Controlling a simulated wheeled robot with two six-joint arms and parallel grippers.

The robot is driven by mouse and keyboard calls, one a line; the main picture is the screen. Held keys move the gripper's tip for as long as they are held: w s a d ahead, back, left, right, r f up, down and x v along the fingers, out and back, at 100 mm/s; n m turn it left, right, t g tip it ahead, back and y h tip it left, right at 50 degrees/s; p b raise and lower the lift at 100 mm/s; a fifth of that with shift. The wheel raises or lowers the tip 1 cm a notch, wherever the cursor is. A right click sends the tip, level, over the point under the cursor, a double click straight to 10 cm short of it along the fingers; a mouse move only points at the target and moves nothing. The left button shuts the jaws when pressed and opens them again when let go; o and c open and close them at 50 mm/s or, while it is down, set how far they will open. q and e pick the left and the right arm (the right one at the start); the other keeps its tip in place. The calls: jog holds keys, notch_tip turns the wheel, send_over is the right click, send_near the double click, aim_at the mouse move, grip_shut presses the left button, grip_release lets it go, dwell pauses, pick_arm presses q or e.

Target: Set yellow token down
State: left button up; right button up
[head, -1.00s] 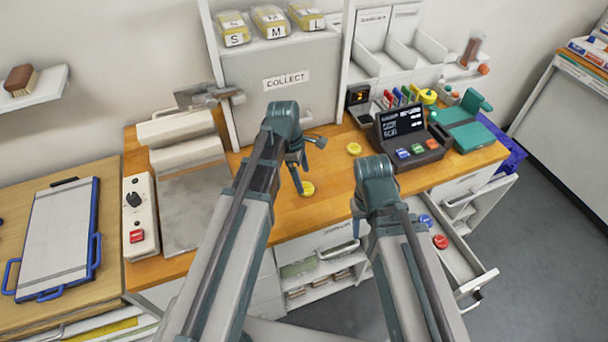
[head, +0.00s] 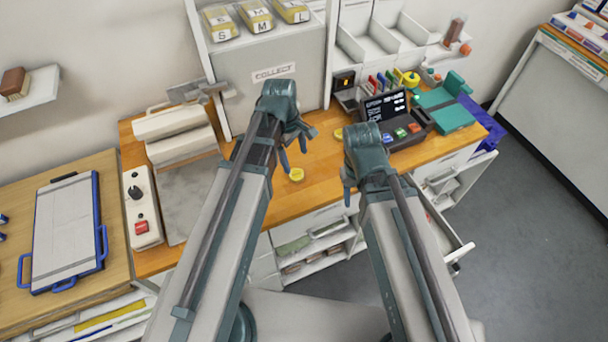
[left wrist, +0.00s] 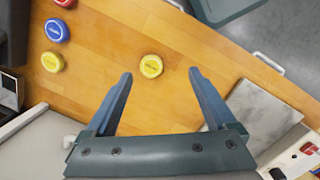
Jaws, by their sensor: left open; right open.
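A round yellow token (head: 296,174) lies flat on the wooden counter (head: 320,160), near its front edge. In the left wrist view the yellow token (left wrist: 151,66) is just ahead of my left gripper's fingertips, between their lines, with a visible gap on each side. My left gripper (head: 294,152) is open, with nothing between its fingers (left wrist: 160,76). A second yellow piece (head: 338,133) shows farther back, beside my right arm. My right gripper (head: 347,186) hangs at the counter's front, mostly hidden behind its own arm.
Red and blue tokens (left wrist: 56,30) lie left in the left wrist view. A dark console (head: 395,122) with coloured buttons stands right on the counter, a grey slab (head: 188,200) left. An open drawer (head: 452,240) sticks out at the front right. Bare wood surrounds the yellow token.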

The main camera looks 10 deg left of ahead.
pick_arm(q)
jog(key=s+d+m+y, duration=0.2)
jog(key=s+d+m, duration=0.4)
jog(key=m, duration=1.1)
jog(key=shift+s+d+y, duration=0.15)
jog(key=shift+s+y, duration=0.25)
jog(key=shift+s, duration=2)
